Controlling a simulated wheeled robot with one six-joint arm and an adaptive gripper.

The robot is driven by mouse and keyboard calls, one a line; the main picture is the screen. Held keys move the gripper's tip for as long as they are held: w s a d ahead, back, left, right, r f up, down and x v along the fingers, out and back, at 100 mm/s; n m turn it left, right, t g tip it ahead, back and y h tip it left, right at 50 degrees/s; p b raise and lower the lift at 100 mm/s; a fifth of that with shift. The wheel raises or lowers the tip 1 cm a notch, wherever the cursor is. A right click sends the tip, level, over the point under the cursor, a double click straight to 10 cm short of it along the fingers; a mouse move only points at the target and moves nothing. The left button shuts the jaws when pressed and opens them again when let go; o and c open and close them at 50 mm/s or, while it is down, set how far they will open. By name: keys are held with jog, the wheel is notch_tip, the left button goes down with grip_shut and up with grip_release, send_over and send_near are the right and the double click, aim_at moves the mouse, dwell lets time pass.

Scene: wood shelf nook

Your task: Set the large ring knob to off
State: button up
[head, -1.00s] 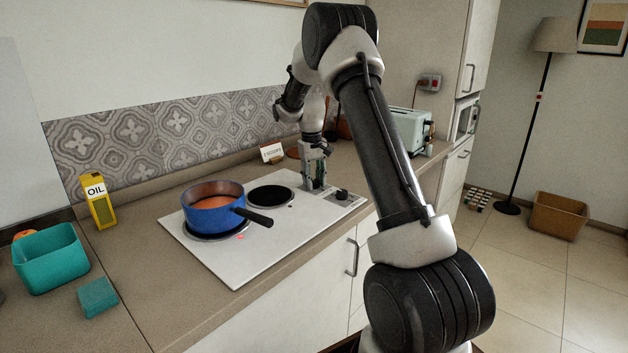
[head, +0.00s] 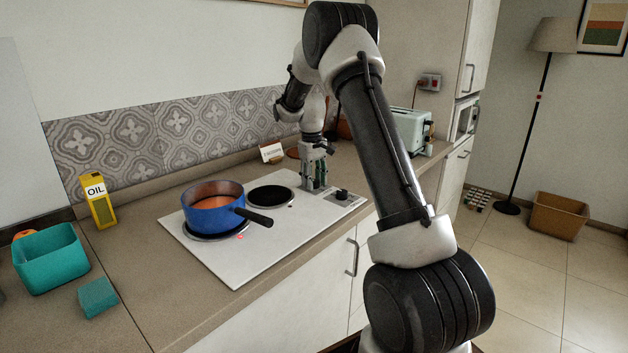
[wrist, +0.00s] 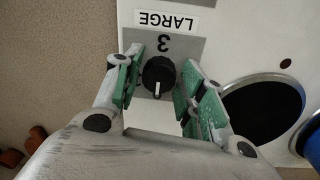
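The large ring knob (wrist: 158,77) is black and round, with a white pointer line toward the bottom of the wrist view. It sits on a grey panel with an upside-down "3" and a "LARGE" label (wrist: 167,20) above it. My gripper (wrist: 160,73) has its green-padded fingers on both sides of the knob, with visible gaps. In the head view my gripper (head: 315,184) points down at the far right of the hob (head: 265,247) and hides this knob. Another black knob (head: 342,194) shows just right of it.
A blue pot (head: 213,212) stands on the left ring, its handle toward the right; a red light (head: 240,237) glows beside it. The right ring (head: 270,195) is bare. A small sign (head: 271,152) stands behind the hob. A toaster (head: 412,130) is at the right.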

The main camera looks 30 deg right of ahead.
jog(key=shift+o, duration=0.4)
jog(key=shift+r, duration=0.25)
notch_tip(320, 180, up, 12)
jog(key=shift+a+f, duration=0.25)
jog(key=shift+a, duration=0.1)
